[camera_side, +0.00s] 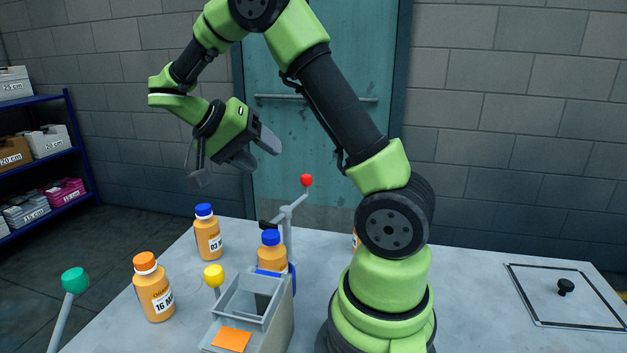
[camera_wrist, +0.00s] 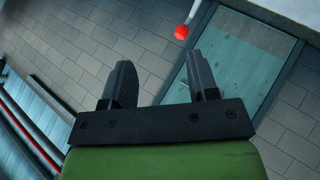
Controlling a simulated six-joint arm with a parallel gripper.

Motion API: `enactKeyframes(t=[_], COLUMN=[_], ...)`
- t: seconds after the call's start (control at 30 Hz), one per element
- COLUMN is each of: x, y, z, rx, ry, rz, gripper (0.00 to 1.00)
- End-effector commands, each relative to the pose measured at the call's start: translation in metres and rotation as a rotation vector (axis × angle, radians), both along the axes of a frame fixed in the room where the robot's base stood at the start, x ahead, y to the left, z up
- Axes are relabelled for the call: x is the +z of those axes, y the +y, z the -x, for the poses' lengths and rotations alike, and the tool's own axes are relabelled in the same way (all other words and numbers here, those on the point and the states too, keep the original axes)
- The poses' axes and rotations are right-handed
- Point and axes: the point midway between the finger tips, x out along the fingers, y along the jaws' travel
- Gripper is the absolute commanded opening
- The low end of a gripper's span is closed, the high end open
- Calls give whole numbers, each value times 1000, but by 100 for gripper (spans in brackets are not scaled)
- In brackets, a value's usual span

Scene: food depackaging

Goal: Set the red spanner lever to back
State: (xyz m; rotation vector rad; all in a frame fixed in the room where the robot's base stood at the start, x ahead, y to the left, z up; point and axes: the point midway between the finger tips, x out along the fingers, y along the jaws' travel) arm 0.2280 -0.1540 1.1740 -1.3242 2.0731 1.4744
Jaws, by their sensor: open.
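The red spanner lever (camera_side: 306,181) has a red ball on a thin grey arm that slopes up to the right from a grey post on the table. In the wrist view, the red ball (camera_wrist: 182,32) shows near the top, beyond the fingers, with part of its rod. My gripper (camera_side: 234,161) is in the air above and to the left of the lever, apart from it. In the wrist view its two dark fingers (camera_wrist: 163,82) are spread with nothing between them.
A bottle with a blue cap (camera_side: 270,250) stands by the post, close to a grey bin (camera_side: 282,315). A yellow knob (camera_side: 213,275) and a green knob (camera_side: 74,281) are nearby. Bottles with blue (camera_side: 208,236) and orange caps (camera_side: 154,290) stand left. A lid (camera_side: 530,300) lies right.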

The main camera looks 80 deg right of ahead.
Motion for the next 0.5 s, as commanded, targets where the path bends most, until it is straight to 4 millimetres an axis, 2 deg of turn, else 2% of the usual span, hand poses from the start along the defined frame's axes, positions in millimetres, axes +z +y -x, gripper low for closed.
enactKeyframes(t=[0.03, 0.2, 0.4, 0.5], x=[-12, -48, -90, -102], y=[-13, -50, -75, -80], z=[-5, -15, -16, -15], rx=[-62, -232, -322, -336], ry=[41, 102, 83, 63], rz=[92, 465, 836, 936], gripper=[54, 54, 54, 54])
